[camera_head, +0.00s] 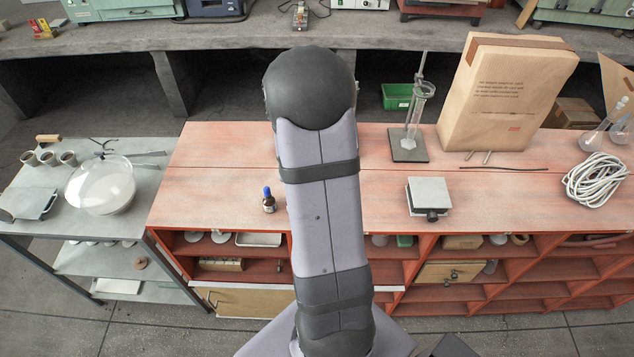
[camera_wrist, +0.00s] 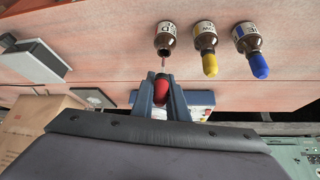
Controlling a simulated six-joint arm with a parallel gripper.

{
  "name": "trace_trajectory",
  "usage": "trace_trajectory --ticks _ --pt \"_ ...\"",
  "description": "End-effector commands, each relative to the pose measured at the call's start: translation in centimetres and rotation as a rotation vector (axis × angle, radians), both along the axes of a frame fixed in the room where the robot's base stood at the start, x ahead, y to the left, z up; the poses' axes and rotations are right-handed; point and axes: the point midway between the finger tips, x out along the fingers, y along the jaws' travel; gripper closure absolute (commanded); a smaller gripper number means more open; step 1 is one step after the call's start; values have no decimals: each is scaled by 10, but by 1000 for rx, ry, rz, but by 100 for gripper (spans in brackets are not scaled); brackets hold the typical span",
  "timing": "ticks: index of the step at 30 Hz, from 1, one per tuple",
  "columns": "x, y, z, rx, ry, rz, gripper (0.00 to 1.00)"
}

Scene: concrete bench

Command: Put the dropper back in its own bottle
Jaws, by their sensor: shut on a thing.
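My gripper (camera_wrist: 160,88) is shut on the red rubber bulb of a dropper (camera_wrist: 160,90) in the wrist view. Its thin glass pipette points toward the open mouth of a brown bottle (camera_wrist: 166,37) with a white label, partly readable as ending in "D". The pipette tip is at or very near the mouth; I cannot tell whether it is inside. Beside it stand a brown bottle with a yellow dropper top (camera_wrist: 205,40) and one with a blue top (camera_wrist: 250,42). The blue-topped bottle also shows in the head view (camera_head: 269,203). My arm hides the gripper and other bottles there.
On the red bench (camera_head: 370,190), a small grey-topped block (camera_head: 428,194) stands to the right. Bench left of the blue-topped bottle is clear.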

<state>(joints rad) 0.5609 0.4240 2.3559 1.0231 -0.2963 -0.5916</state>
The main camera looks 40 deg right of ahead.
Motion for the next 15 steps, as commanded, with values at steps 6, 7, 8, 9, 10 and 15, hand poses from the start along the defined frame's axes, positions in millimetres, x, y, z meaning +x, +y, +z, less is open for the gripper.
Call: trace_trajectory --ticks 6,7,8,9,10,15 --pt "0 0 -4 0 0 0 92" --pt "0 0 -5 0 0 1 92" --pt "0 0 -5 0 0 1 92" --pt "0 0 -6 0 0 1 92" --pt "0 0 -7 0 0 1 92" --pt "0 0 -11 0 0 1 92"
